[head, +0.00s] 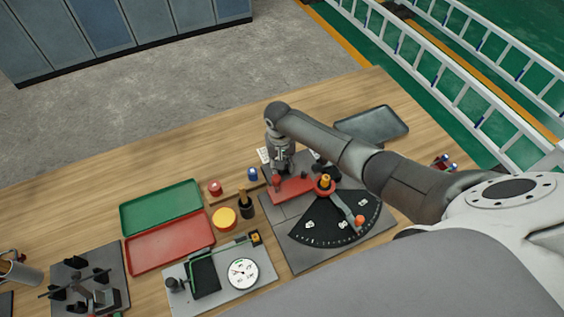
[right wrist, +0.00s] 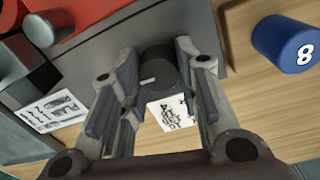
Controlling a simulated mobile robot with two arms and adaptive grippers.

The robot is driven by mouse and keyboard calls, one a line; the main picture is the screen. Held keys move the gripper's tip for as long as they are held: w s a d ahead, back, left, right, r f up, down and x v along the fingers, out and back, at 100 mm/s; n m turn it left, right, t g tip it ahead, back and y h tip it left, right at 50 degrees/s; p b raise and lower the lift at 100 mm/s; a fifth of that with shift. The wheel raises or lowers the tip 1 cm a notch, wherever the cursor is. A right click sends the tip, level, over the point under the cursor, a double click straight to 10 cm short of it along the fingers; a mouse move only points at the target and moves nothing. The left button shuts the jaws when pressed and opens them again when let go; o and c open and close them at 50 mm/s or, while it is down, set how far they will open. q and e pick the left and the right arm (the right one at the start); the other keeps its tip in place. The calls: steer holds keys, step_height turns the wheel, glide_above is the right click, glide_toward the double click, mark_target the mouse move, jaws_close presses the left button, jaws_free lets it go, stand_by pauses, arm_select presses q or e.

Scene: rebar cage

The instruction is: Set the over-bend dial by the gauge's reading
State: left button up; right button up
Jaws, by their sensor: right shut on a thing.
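My right gripper (head: 281,166) is at the back left corner of the bender's grey plate (head: 285,222). In the right wrist view its fingers (right wrist: 158,85) stand on either side of a dark round knob (right wrist: 160,72) with a short white mark and are shut on it. The knob appears to be the over-bend dial; the gripper hides it in the head view. The round white gauge (head: 243,272) sits on a grey fixture at the front; its reading is too small to tell.
The bender has a black angle scale (head: 325,227) and a red block (head: 292,188). A blue cylinder marked 8 (right wrist: 287,45) stands beside the gripper. Green (head: 160,206) and red (head: 170,241) trays lie left. A grey tray (head: 372,124) lies at the back right.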

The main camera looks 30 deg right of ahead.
steer(key=o, duration=1)
step_height(320, 180, up, 12)
steer(key=shift+a, duration=0.25)
steer(key=shift+f, duration=0.1)
stand_by(0.4)
